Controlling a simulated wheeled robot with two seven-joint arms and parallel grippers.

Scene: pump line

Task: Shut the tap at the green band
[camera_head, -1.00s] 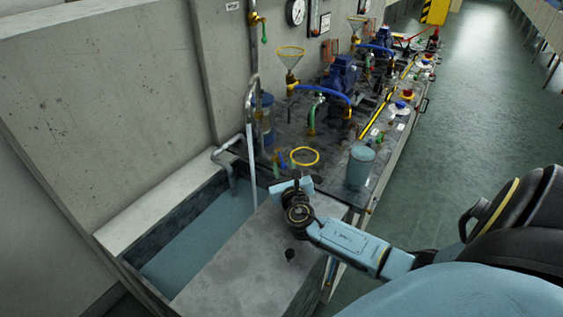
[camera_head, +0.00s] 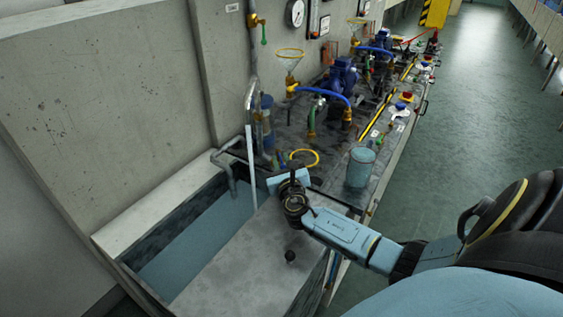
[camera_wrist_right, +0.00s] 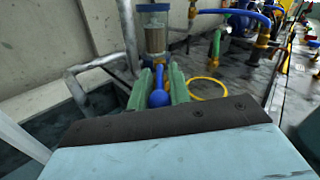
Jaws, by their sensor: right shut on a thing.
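In the right wrist view a blue tap handle (camera_wrist_right: 159,97) lies between the two green finger pads of my right gripper (camera_wrist_right: 160,88), which is shut on it. Just behind it stands a clear cylinder with a blue cap (camera_wrist_right: 154,35), which also shows in the head view (camera_head: 267,122). In the head view my right gripper (camera_head: 285,178) reaches in from the right, over the near end of the bench beside the tank. The wrist housing hides its fingertips there. I cannot make out a green band on the pipe by this tap. My left gripper is not in view.
The open water tank (camera_head: 205,245) lies at the left, with a pale vertical column (camera_head: 251,165) coming down into it. A yellow ring (camera_head: 303,158) and a blue-grey cup (camera_head: 361,166) are close to my wrist. Pumps and hoses (camera_head: 343,75) stand farther along the bench.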

